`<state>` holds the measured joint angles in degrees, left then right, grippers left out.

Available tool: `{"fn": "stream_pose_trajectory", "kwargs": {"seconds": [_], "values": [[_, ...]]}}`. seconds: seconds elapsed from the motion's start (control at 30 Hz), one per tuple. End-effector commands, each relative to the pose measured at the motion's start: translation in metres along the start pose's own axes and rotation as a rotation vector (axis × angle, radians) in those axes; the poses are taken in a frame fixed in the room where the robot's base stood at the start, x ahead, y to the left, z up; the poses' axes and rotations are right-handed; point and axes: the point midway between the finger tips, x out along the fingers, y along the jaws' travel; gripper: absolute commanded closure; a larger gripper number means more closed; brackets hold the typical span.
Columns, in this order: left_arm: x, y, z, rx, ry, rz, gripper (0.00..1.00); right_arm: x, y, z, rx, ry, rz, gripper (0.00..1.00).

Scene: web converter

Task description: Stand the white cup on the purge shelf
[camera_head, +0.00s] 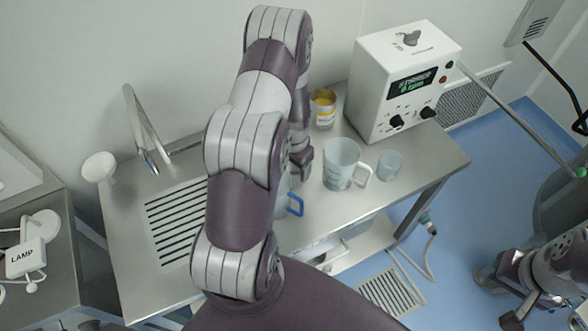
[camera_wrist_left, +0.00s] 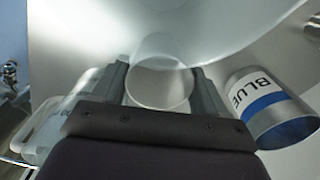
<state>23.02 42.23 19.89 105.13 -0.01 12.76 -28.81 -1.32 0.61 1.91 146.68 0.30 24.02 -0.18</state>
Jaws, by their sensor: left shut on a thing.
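My left arm reaches over the steel bench and hides much of its middle. My left gripper (camera_head: 301,160) is partly hidden behind the arm, above the bench. In the left wrist view, its fingers (camera_wrist_left: 161,82) are shut on a pale, translucent round-rimmed cup (camera_wrist_left: 160,88). I cannot tell the cup's full shape or what is under it. A slotted grille shelf (camera_head: 172,221) is set in the bench, left of my arm; no label names it. A white funnel-shaped vessel (camera_head: 98,167) stands at the bench's left edge. My right gripper (camera_head: 513,304) is low at the right, its jaws unclear.
A clear jug (camera_head: 341,163) and small beaker (camera_head: 390,165) stand right of my arm. Behind are a yellow-topped can (camera_head: 323,107) and a control box (camera_head: 405,80). A blue-labelled can (camera_wrist_left: 265,105) is close by my left gripper.

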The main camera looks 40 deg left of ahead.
Motion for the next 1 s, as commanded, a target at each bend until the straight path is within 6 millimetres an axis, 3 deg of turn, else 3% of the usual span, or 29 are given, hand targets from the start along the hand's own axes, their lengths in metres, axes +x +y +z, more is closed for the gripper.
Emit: {"fn": "stream_pose_trajectory", "kwargs": {"seconds": [0.17,0.4,0.6,0.77,1.0], "values": [[-0.039,-0.001,-0.002,0.000,0.009,-0.005,0.61,0.015,0.000,0.002,0.000,0.000,0.000,1.00],[-0.114,-0.001,-0.001,0.000,0.007,-0.004,0.61,0.032,0.000,0.004,0.000,0.000,0.000,1.00],[-0.156,0.000,-0.001,0.000,0.004,-0.002,0.61,0.038,0.000,0.004,0.000,0.000,0.000,1.00],[-0.169,0.000,0.000,0.000,0.001,0.000,0.60,0.039,0.000,0.005,0.000,0.000,0.000,1.00],[-0.171,0.000,0.000,0.000,0.000,0.000,0.60,0.039,0.000,0.005,0.000,0.000,0.000,1.00]]}}
